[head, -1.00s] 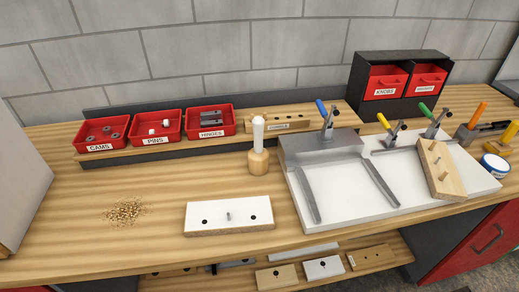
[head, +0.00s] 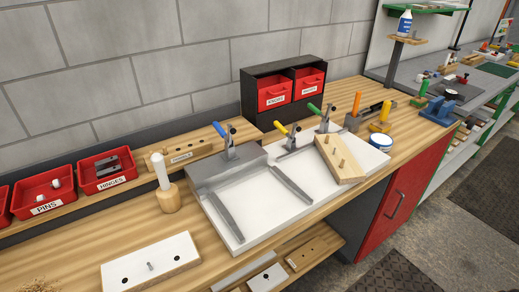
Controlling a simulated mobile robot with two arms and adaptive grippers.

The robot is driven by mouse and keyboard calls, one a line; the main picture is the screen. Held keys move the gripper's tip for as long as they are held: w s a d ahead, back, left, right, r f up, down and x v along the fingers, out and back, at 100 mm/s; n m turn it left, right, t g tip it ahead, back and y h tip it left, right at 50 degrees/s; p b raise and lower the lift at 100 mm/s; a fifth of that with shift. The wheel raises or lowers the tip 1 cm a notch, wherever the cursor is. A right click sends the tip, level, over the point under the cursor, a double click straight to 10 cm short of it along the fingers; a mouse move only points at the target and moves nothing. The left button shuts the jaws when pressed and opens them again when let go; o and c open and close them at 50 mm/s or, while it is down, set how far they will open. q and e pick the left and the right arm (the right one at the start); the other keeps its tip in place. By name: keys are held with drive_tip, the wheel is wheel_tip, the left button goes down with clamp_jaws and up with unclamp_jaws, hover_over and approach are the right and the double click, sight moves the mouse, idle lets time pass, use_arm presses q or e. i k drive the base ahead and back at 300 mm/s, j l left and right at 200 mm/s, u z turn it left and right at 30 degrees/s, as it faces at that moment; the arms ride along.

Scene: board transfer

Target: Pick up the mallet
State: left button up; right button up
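An upright piece with a pale round handle above a thick wooden cylinder (head: 167,192) stands on the bench, left of the white work board. It looks like a mallet resting on its head. A dark tool with a tan end (head: 374,109) lies by the grey holder at the back right; it is too small to tell what it is. Neither of my grippers shows in the head view.
The white work board (head: 232,232) carries metal rails, clamps and a wooden block (head: 340,160). A white drilled panel (head: 150,262) lies at the front left. Red bins (head: 107,172) and a dark drawer cabinet (head: 284,84) line the back. A second bench (head: 475,100) stands at right.

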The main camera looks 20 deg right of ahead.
sight(168, 194)
drive_tip(key=i+l+z, duration=0.3)
drive_tip(key=i+l, duration=0.3)
drive_tip(key=l, duration=0.25)
drive_tip(key=i+l+z, duration=0.3)
drive_tip(key=i+l, duration=0.4)
